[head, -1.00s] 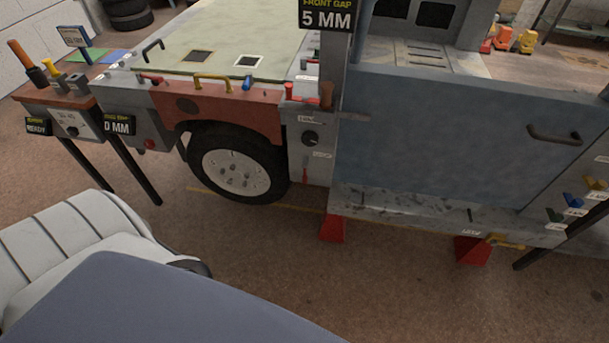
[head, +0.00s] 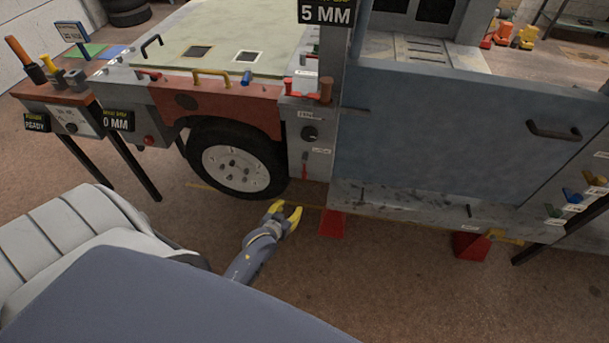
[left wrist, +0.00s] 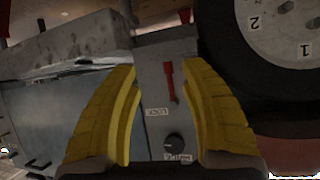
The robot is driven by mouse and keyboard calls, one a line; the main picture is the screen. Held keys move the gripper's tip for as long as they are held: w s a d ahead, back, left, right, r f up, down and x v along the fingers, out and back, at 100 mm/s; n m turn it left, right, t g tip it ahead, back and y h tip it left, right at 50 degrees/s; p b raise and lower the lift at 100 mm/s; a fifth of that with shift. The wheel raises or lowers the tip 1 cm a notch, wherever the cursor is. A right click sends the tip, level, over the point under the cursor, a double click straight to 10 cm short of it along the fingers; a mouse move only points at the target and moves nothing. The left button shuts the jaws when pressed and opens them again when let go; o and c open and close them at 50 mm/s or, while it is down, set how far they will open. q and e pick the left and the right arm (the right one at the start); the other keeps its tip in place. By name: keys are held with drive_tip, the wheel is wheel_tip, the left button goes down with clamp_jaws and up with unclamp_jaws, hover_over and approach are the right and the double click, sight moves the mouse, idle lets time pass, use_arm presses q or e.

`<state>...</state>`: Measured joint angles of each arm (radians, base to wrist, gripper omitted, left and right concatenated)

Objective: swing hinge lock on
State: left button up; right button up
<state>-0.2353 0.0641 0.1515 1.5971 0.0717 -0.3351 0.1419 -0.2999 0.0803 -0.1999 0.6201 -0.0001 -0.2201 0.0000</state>
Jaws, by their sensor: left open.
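A small red lever (head: 304,168) hangs about upright on the grey hinge pillar (head: 296,145), below a round black knob (head: 309,133). In the left wrist view, which is turned over, the red lever (left wrist: 169,82) shows between my fingers, with the knob (left wrist: 174,141) and two small labels near it. The label print is too small to read surely. My left gripper (head: 288,210) has yellow fingers; it is open and empty, below the lever and apart from it. The blue door panel (head: 450,140) stands to the right of the pillar. My right gripper is not in view.
The wheel (head: 236,160) is left of the pillar. A red block (head: 332,224) stands under the sill, another (head: 470,246) further right. A handle (head: 553,131) juts from the door. A sign (head: 326,13) reads 5 MM. Open floor lies in front.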

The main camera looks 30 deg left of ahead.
sight(303, 176)
use_arm(q)
wheel_tip(303, 176, up, 6)
drive_tip(key=w+t, duration=0.1)
drive_tip(key=w, duration=0.1)
drive_tip(key=shift+n, duration=0.4)
drive_tip(key=x, duration=1.1)
drive_tip(key=a+x, duration=0.1)
drive_tip(key=x, duration=0.5)
drive_tip(key=shift+a, duration=0.15)
drive_tip(key=shift+o, duration=0.4)
clamp_jaws()
